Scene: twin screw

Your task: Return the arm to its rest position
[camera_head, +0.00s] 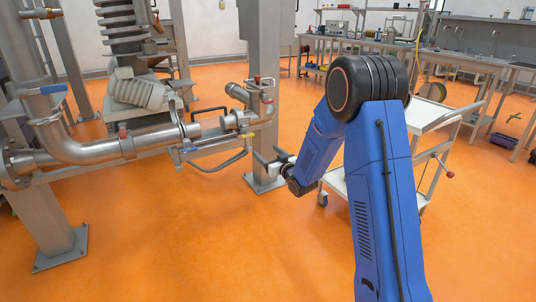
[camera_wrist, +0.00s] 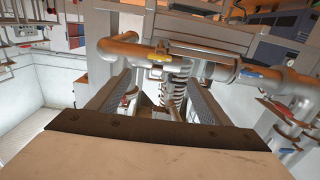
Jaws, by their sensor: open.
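My blue arm (camera_head: 385,190) reaches out over the orange floor and bends down at its elbow. My gripper (camera_head: 268,158) is at its far end, in front of a grey post, just right of the steel pipework. In the wrist view my gripper (camera_wrist: 157,95) has its two dark, textured fingers spread apart. Nothing is held between them. The pipes and a ribbed metal column (camera_wrist: 175,85) show beyond the gap.
A white cart (camera_head: 428,115) stands right of my arm. Workbenches (camera_head: 350,42) line the back. Orange floor (camera_head: 190,240) in front is clear.

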